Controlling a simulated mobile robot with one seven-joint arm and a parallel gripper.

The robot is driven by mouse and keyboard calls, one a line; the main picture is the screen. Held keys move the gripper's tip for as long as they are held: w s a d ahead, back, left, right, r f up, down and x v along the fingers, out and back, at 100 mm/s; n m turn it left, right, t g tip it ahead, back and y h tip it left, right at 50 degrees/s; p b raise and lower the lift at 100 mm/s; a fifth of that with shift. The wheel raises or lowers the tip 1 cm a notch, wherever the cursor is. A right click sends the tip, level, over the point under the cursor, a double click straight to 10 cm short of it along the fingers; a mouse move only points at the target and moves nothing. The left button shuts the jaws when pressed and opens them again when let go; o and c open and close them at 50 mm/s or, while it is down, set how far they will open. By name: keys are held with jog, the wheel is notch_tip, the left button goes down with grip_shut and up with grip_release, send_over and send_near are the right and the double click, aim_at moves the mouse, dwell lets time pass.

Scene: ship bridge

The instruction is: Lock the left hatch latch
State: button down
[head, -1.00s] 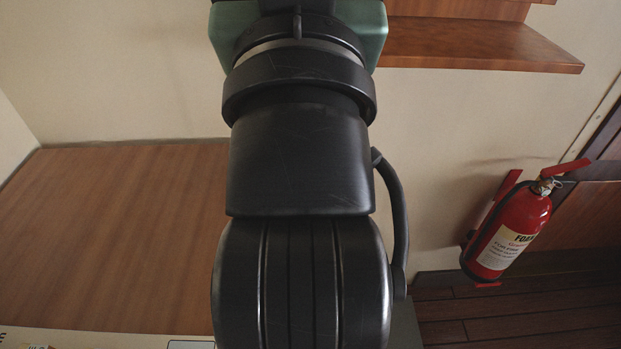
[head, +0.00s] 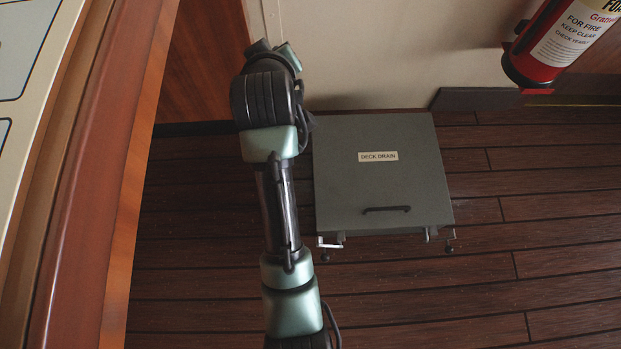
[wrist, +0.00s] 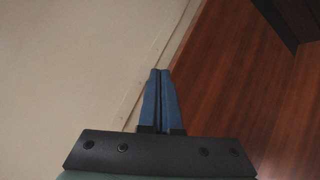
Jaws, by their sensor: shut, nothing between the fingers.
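The grey hatch (head: 375,175), labelled "DECK DRAIN", lies low on the plank floor against the wall, with a dark handle near its front edge. The left latch (head: 329,243) shows as a pale lever at the hatch's front left corner, pointing left. The right latch (head: 429,235) is at the front right corner, small and hard to make out. My gripper (wrist: 159,75) shows in the wrist view with its blue fingers together and nothing between them. It faces a pale wall and a wood panel, with no hatch in that view. My fingers are hidden in the head view.
A wooden console (head: 85,190) with a pale top fills the left side. A red fire extinguisher (head: 560,45) hangs on the wall at the upper right. The plank floor (head: 420,300) in front and to the right of the hatch is clear.

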jog(key=s+a+f+n+g, duration=0.1)
jog(key=s+f+n+g, duration=0.25)
jog(key=f, duration=0.65)
jog(key=s+a+f+n+g, duration=0.15)
jog(key=s+f, duration=0.25)
jog(key=f, duration=0.6)
jog(key=s+d+f+n+g+h, duration=0.2)
jog(key=s+f+n+g, duration=0.4)
jog(key=s+f, duration=1.1)
jog(key=shift+d+n+h, duration=0.3)
jog(key=shift+d+n, duration=0.2)
jog(key=shift+d, duration=0.05)
jog(key=f+b, duration=0.2)
jog(key=f, duration=0.1)
jog(key=d+f+b, duration=0.1)
jog(key=f+b, duration=0.2)
jog(key=f, duration=0.1)
jog(key=d+f+b, duration=0.1)
jog(key=f+b, duration=0.2)
jog(key=shift+f, duration=0.4)
jog(key=shift+d+r, duration=0.45)
jog(key=shift+r, duration=0.25)
jog(key=shift+d+r, duration=0.4)
jog(key=shift+r, duration=0.25)
jog(key=shift+d+r, duration=0.45)
jog(key=shift+r, duration=0.25)
jog(key=shift+r+p, duration=0.1)
jog(key=shift+p, duration=0.2)
